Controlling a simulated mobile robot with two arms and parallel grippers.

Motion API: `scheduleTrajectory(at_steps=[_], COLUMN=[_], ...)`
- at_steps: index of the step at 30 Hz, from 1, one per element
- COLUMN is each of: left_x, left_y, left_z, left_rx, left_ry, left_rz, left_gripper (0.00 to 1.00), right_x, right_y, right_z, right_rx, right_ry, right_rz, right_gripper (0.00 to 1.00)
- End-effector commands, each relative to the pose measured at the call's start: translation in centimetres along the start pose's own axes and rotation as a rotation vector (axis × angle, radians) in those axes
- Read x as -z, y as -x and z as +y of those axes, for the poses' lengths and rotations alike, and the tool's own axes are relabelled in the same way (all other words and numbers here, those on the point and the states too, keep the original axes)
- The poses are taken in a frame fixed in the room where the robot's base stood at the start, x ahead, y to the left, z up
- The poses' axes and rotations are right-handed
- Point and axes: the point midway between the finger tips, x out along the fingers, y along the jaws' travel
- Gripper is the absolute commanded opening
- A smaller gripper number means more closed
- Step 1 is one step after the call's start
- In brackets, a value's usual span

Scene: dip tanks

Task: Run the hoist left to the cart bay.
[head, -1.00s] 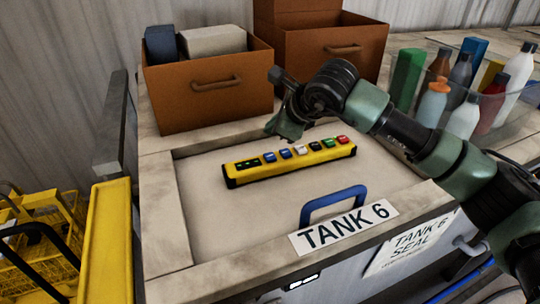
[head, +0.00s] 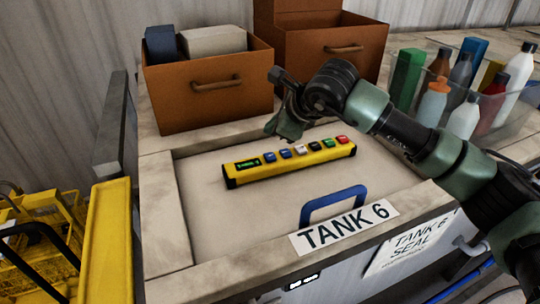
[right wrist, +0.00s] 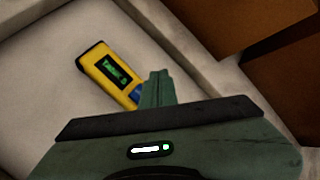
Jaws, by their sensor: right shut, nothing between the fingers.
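A yellow hoist pendant (head: 290,163) lies on the pale lid of tank 6 (head: 215,215). It has a small display with green text and a row of blue, white, black, green and red buttons. My right gripper (head: 285,126) is shut and empty, over the far side of the pendant near its blue buttons. Whether it touches a button I cannot tell. In the right wrist view the shut fingers (right wrist: 158,88) cover most of the pendant (right wrist: 108,72); only its display end and a bit of blue show. My left gripper, the hoist and the cart bay are not identifiable here.
Two brown boxes (head: 205,98) stand behind the lid. A clear bin of bottles (head: 465,115) stands at the right. A blue handle (head: 333,200) rises from the lid's front. Yellow racks (head: 35,235) stand at the lower left beside a grey post (head: 112,130).

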Motion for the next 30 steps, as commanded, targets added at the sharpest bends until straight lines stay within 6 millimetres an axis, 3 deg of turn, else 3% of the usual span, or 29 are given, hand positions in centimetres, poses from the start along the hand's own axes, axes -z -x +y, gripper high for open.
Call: scheduleTrajectory(at_steps=[13,17,30], left_x=[-0.01,-0.01,-0.01], left_y=[0.00,0.00,0.00], left_z=[-0.01,-0.02,-0.02], left_rx=[0.000,0.000,0.000], left_ry=[0.000,0.000,0.000], left_rz=[0.000,0.000,0.000], left_gripper=[0.36,0.00,0.00], right_x=[0.00,0.00,0.00], right_y=[0.00,0.00,0.00], right_z=[0.00,0.00,0.00], right_rx=[0.000,0.000,0.000], right_ry=[0.000,0.000,0.000], right_rz=[0.000,0.000,0.000], right_gripper=[0.00,0.00,0.00])
